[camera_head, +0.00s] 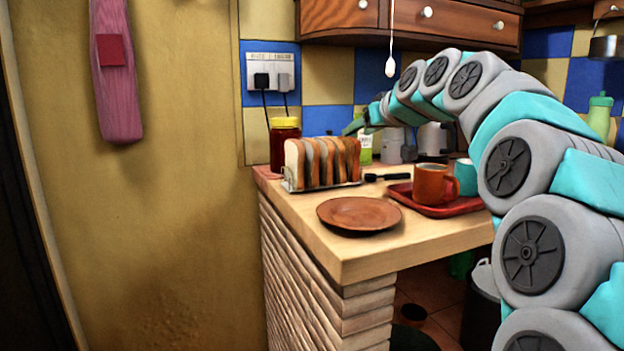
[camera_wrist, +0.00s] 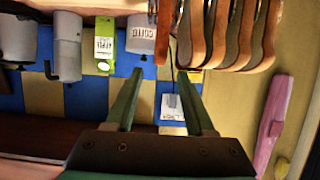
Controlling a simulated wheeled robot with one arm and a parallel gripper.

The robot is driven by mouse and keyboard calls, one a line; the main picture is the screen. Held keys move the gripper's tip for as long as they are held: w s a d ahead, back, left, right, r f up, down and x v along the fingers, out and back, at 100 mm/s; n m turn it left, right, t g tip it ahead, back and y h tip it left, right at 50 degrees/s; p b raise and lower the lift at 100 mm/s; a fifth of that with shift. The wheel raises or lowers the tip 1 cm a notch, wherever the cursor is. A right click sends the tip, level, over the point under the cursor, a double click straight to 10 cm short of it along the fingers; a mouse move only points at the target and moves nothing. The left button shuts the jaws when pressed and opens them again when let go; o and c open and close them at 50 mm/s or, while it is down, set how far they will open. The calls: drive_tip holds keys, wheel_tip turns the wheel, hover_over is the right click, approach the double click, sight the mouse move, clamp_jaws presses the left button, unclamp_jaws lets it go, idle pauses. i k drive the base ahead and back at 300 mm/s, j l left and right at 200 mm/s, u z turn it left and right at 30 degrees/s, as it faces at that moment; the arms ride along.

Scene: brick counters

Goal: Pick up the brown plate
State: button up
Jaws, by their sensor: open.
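The brown plate (camera_head: 358,214) lies flat on the wooden counter near its front left corner in the head view. It does not show in the wrist view. My gripper (camera_head: 354,126) is raised above the back of the counter, behind and well above the plate, partly hidden by my arm. In the wrist view my gripper (camera_wrist: 160,82) has its two green fingers apart with nothing between them. The wrist view is upside down and faces the tiled wall.
A toast rack (camera_head: 322,163) stands behind the plate, with a red jar (camera_head: 284,145) beyond it. A red tray (camera_head: 448,208) with an orange mug (camera_head: 433,184) is to the plate's right. Wall cabinets (camera_head: 410,22) hang above. The counter's front edge is clear.

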sight(354, 213)
drive_tip(key=k+l, duration=0.2)
drive_tip(key=k, duration=0.25)
drive_tip(key=k+l, duration=0.25)
drive_tip(key=k, duration=0.2)
